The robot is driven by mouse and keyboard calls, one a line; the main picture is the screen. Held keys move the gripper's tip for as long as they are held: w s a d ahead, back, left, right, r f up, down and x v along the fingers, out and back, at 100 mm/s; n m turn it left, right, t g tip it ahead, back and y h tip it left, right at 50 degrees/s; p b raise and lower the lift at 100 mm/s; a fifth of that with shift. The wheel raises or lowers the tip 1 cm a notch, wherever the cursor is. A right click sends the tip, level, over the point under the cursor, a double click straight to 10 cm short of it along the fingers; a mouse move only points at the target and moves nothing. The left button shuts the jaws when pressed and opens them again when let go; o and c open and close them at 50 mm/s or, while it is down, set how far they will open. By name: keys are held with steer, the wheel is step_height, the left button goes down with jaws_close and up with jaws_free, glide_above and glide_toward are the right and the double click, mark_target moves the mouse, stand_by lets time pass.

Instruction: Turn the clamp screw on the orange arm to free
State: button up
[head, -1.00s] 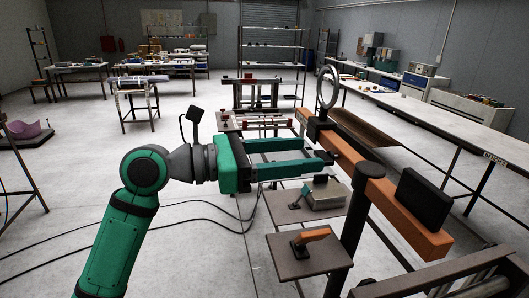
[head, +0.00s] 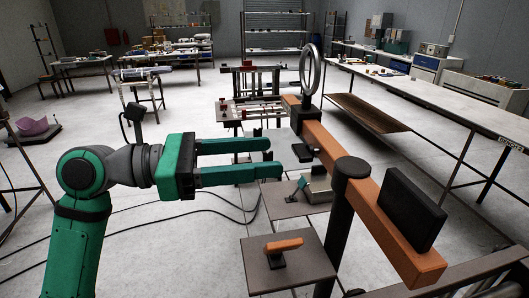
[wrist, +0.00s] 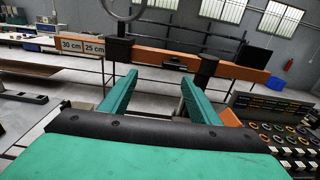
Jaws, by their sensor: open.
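The orange arm (head: 330,145) is a long orange beam carried on a black post (head: 341,215). It also shows in the wrist view (wrist: 235,70). A small black fitting (head: 303,152) sits on the beam's near left side; it looks like the clamp screw's handle, and it shows dark against the beam in the wrist view (wrist: 175,66). Its exact turn is too small to tell. My gripper (head: 274,158) has green fingers, open and empty, pointing at this fitting with a gap between. In the wrist view my fingers (wrist: 160,76) stand apart below the beam.
A black block with a ring (head: 311,70) stands at the beam's far end, and a black plate (head: 400,207) at its near end. Low stands with a grey box (head: 318,188) and an orange-handled tool (head: 283,246) lie below. A long bench (head: 430,105) runs along the right.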

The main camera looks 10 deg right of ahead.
steer(key=a, duration=0.6)
steer(key=shift+a+r, duration=0.15)
steer(key=shift+a, duration=0.1)
steer(key=shift+w+d, duration=0.1)
steer(key=shift+w, duration=0.15)
steer(key=a, duration=1.1)
steer(key=shift+d+r, duration=0.1)
glide_toward(295, 151)
steer(key=shift+g, duration=0.3)
steer(key=d, duration=0.8)
steer(key=shift+d, duration=0.4)
